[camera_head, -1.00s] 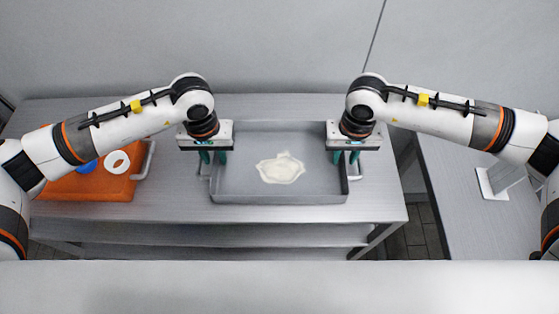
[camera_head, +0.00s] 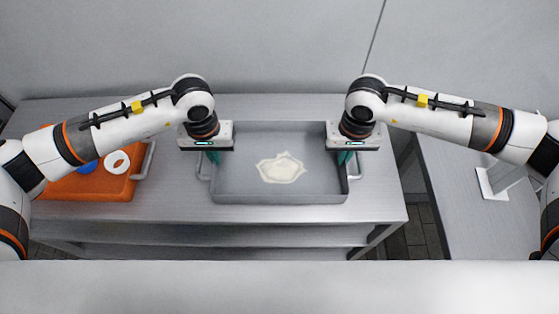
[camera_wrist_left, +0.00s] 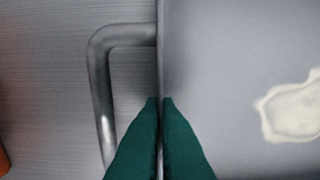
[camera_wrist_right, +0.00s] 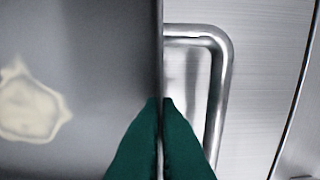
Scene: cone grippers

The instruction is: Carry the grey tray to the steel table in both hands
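The grey tray (camera_head: 280,196) sits on a brushed-metal table (camera_head: 170,207) in the head view, with a pale cream patch (camera_head: 281,168) on its floor. It has a metal handle at each end; the left handle (camera_wrist_left: 100,85) and right handle (camera_wrist_right: 222,80) show in the wrist views. My left gripper (camera_wrist_left: 161,101) is shut on the tray's left wall, one green finger on each side. My right gripper (camera_wrist_right: 161,101) is shut on the right wall in the same way. In the head view the hands partly hide both grips.
An orange tray (camera_head: 100,187) with a blue item (camera_head: 88,167) and a white ring (camera_head: 117,162) lies left of the grey tray. Another metal-topped table (camera_head: 445,185) stands to the right, across a gap, with a pale stand (camera_head: 490,184) on it.

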